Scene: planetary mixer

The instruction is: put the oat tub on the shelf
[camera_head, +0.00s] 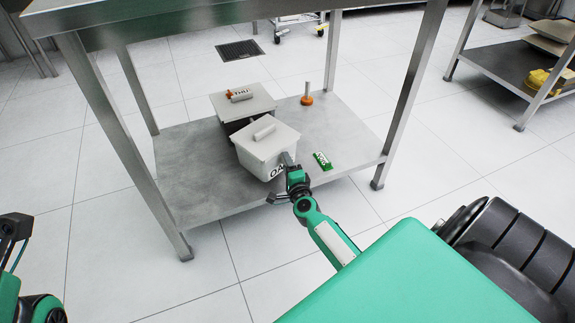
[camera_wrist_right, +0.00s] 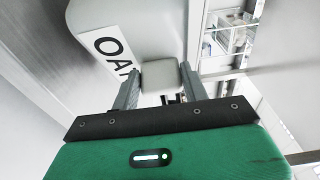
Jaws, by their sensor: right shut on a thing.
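The oat tub (camera_head: 265,145) is a pale grey lidded tub with a block on its lid and a white label starting "OA". It is at the lower shelf (camera_head: 195,180) of the steel table, over its middle; I cannot tell whether its base touches the shelf. My right gripper (camera_head: 288,168) is at the tub's front right side. In the wrist view, its fingers are shut on a pale grip block (camera_wrist_right: 160,77) of the tub, next to the label (camera_wrist_right: 112,46).
A second lidded tub (camera_head: 240,103) with a dark body stands behind the oat tub. A post with an orange base (camera_head: 307,99) and a green tag (camera_head: 322,161) are on the shelf to the right. Table legs (camera_head: 410,95) flank the shelf. The shelf's left part is clear.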

